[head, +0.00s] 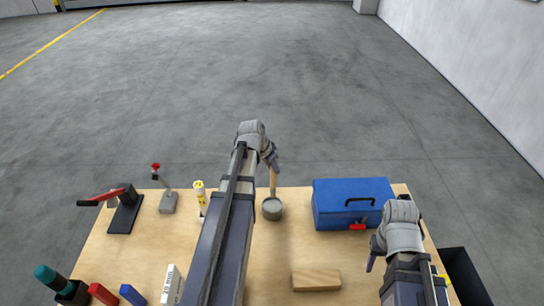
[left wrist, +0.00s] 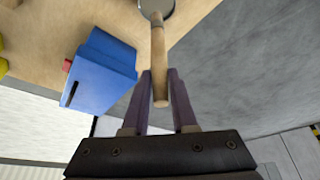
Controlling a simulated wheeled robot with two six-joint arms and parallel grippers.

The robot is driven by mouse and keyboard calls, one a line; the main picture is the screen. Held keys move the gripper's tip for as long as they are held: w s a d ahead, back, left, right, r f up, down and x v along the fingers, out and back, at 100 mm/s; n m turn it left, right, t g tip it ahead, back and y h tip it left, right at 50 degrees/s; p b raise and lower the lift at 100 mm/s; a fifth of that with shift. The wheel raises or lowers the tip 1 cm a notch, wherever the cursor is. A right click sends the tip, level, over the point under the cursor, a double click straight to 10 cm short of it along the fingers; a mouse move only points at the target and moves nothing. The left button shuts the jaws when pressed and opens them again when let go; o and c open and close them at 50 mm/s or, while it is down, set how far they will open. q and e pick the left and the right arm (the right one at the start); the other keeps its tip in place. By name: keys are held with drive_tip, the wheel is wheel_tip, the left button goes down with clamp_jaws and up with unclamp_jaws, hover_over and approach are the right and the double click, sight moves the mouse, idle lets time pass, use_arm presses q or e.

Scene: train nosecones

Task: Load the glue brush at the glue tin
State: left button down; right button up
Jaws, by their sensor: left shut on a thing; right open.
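The glue brush (head: 273,180) has a pale wooden handle and stands nearly upright over the glue tin (head: 272,214), a small grey-green round tin near the table's back edge. My left gripper (head: 273,162) is shut on the upper handle, above the tin. In the left wrist view the brush handle (left wrist: 158,50) runs between the two dark fingers towards the tin (left wrist: 166,12), which is cut off by the frame. The brush's lower end is at the tin's mouth; I cannot tell how deep the bristles reach. My right gripper (head: 373,252) is open and empty, right of the tin.
A blue toolbox (head: 335,188) stands right of the tin; it also shows in the left wrist view (left wrist: 100,72). A wooden block (head: 316,281) lies in front. A yellow-and-white bottle (head: 200,192), a grey stand (head: 168,203) and a red-handled tool (head: 124,212) stand left.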

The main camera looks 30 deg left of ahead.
sight(271, 177)
idle(0.3)
use_arm(q)
wheel_tip(271, 177, down, 2)
drive_tip(key=shift+w+b, duration=0.1)
drive_tip(key=shift+b, duration=0.95)
wheel_tip(271, 177, down, 4)
drive_tip(key=b, duration=0.4)
drive_tip(key=shift+f+b, duration=0.45)
drive_tip(key=shift+b, duration=0.05)
idle(1.2)
drive_tip(key=shift+r, duration=0.1)
